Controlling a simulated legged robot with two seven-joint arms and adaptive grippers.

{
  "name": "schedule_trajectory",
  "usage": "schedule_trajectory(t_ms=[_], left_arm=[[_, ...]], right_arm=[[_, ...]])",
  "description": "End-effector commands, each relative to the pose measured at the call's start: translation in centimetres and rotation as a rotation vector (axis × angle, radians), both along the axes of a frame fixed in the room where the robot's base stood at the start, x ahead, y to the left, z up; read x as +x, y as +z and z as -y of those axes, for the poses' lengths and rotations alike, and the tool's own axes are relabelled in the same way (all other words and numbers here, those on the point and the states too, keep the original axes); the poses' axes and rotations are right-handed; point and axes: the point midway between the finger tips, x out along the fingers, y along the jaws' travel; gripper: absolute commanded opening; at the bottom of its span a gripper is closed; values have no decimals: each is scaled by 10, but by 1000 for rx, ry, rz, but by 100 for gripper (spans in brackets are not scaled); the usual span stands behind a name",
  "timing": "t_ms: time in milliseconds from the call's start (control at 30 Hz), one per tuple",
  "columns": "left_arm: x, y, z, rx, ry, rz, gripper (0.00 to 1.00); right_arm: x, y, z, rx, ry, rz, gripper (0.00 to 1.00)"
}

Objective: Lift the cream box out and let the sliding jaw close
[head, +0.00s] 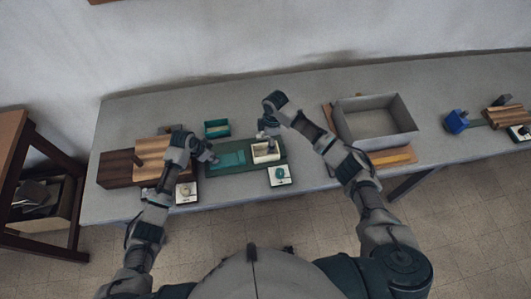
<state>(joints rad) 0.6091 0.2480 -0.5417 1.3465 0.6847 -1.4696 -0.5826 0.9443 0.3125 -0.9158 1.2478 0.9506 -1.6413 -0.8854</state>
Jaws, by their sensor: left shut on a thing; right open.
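The cream box (265,156) is a small open box at the right end of a dark green base (275,166) on the table. A teal sliding jaw (230,160) lies on the same base, just left of the box. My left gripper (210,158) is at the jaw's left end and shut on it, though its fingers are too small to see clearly.
A teal open box (217,128) stands behind the base. Brown wooden blocks (119,169) are at left. A large grey bin (375,121) stands right, and a blue item (456,122) farther right.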

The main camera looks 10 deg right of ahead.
Motion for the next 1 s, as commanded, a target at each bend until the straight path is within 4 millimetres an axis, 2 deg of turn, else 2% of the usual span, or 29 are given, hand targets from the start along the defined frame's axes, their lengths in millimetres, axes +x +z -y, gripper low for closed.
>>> schedule_trajectory(t_ms=[33, 267, 500, 800, 833, 867, 1000], left_arm=[[6, 6, -2, -2, 6, 19, 0], [6, 6, -2, -2, 6, 19, 0], [6, 6, -2, -2, 6, 19, 0], [6, 6, -2, -1, 6, 20, 0], [6, 6, -2, -1, 6, 20, 0], [6, 6, -2, -1, 6, 20, 0], [6, 6, -2, -1, 6, 20, 0]], right_arm=[[0, -7, -1, 0, 0, -2, 100], [-2, -28, -3, 0, 0, -1, 100], [-4, -64, -7, 1, 0, -1, 100], [-4, -71, -8, 1, 1, 1, 100], [-4, -71, -8, 1, 1, 1, 98], [-4, -71, -8, 1, 1, 1, 90], [-4, -71, -8, 1, 1, 1, 55]])
